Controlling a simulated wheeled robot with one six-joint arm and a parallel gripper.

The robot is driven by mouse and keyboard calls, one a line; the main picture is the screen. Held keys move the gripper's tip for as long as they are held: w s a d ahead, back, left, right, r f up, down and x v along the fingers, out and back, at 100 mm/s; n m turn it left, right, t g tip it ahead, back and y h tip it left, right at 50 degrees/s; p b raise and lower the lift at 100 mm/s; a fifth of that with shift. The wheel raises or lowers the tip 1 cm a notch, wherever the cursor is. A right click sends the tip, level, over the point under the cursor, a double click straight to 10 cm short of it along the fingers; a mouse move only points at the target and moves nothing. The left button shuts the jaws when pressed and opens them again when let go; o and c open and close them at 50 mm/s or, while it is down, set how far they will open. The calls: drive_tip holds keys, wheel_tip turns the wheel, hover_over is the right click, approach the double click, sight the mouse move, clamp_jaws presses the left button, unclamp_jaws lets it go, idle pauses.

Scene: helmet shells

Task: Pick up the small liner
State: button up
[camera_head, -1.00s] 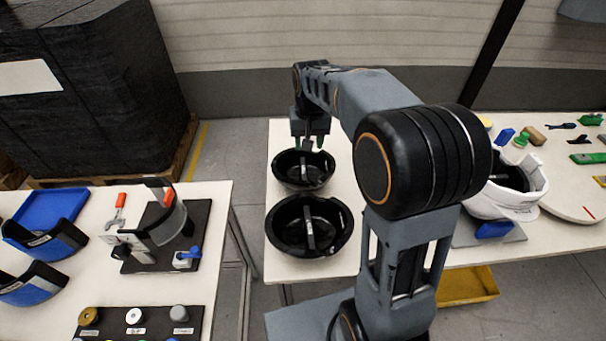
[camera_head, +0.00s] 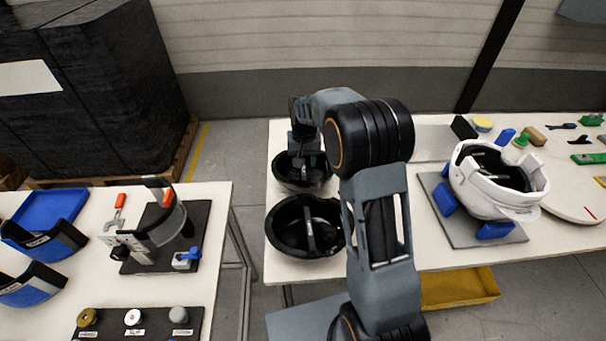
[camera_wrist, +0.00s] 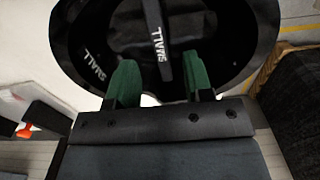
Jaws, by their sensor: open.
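The small liner is a black bowl-shaped shell (camera_head: 290,176) near the far left corner of the right-hand table. In the wrist view the small liner (camera_wrist: 85,40) fills the upper part, with "SMALL" printed on its inner wall and on a bar across its middle. My gripper (camera_wrist: 161,85) is open, its two green fingertips apart, one on each side of the bar's line. The fingertips overlap the liner's inside in the picture. In the head view my gripper (camera_head: 306,158) is over the liner and hides part of it. I cannot tell whether the fingers touch the bar.
A larger black liner (camera_head: 283,232) sits just nearer on the same table. A white helmet shell (camera_head: 470,190) stands on a grey plate with blue blocks to the right. A left table (camera_head: 215,215) holds a clamp fixture (camera_head: 150,235) and blue parts. A floor gap separates the tables.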

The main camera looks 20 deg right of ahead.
sight(304, 170)
drive_tip(key=shift+f, duration=2.55)
drive_tip(key=shift+c, duration=0.4)
clamp_jaws()
